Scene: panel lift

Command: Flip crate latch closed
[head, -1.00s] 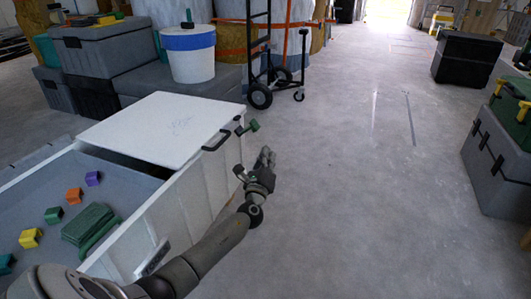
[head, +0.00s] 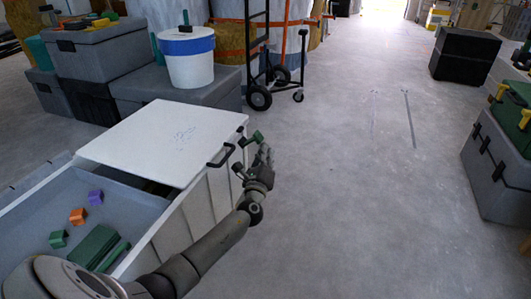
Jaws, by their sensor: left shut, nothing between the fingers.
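The white crate (head: 178,216) stands at the lower left, with a white panel (head: 165,140) lying over its far part and its near part open. A black handle (head: 221,156) is on the panel's right edge. A small latch with a green tab (head: 251,139) sticks out from the crate's right side near the far corner. My left gripper (head: 264,156) is shut and empty, just below and right of the green tab; I cannot tell whether it touches it. My right gripper is out of view.
Inside the crate lie green blocks (head: 93,246), an orange block (head: 77,216) and a purple block (head: 95,197). A hand truck (head: 260,98) and a white bucket (head: 188,66) stand behind. Grey cases (head: 499,165) are at right. The floor between is clear.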

